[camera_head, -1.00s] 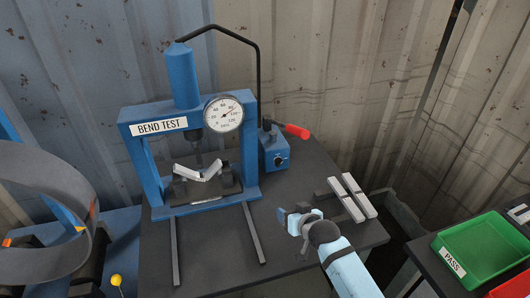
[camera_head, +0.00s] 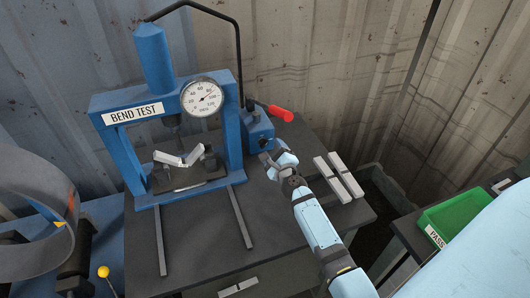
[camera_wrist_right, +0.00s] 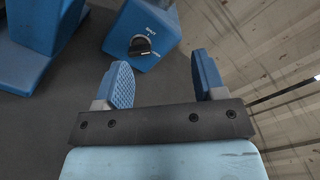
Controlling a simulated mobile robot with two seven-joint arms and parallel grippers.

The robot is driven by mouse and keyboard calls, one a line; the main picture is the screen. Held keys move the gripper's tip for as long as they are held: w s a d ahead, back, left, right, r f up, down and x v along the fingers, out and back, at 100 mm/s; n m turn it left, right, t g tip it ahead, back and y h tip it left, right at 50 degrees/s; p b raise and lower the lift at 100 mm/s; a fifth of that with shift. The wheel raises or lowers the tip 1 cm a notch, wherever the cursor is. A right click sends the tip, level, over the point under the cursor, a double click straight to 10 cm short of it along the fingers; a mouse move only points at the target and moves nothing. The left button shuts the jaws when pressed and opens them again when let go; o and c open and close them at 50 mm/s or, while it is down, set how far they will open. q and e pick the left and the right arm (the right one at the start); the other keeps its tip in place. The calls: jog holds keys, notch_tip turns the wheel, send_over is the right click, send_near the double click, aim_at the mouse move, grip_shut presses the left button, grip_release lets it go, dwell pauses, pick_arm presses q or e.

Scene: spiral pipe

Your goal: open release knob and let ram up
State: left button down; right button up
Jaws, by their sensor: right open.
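The release knob (camera_wrist_right: 143,47) is black, on the front face of the small blue pump box (camera_head: 257,127) to the right of the press. It also shows in the head view (camera_head: 264,142), just above my right gripper (camera_head: 268,158). In the right wrist view my right gripper (camera_wrist_right: 160,82) is open and empty, its two blue pads apart below the knob and not touching it. The blue press frame (camera_head: 231,145) holds the dark ram (camera_head: 178,130) above a bent pale metal bar (camera_head: 180,157). My left gripper is out of view.
A red-handled lever (camera_head: 280,113) sticks out right of the pump box. A dial gauge (camera_head: 202,97) sits on the press. Pale straight bars (camera_head: 340,178) lie right of my gripper. A green tray (camera_head: 455,220) stands at the right. Corrugated walls close off the back.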

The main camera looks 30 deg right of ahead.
jog(key=b, duration=0.4)
send_near(265, 146)
jog(key=shift+w+d+f, duration=0.15)
jog(key=shift+w+d, duration=0.05)
jog(key=shift+w, duration=0.5)
jog(key=shift+w+d, duration=0.1)
jog(key=shift+w, duration=0.25)
jog(key=x, duration=0.5)
jog(key=shift+w+b, duration=0.4)
jog(key=shift+w+d, duration=0.15)
jog(key=shift+w, duration=0.3)
jog(key=c, duration=0.9)
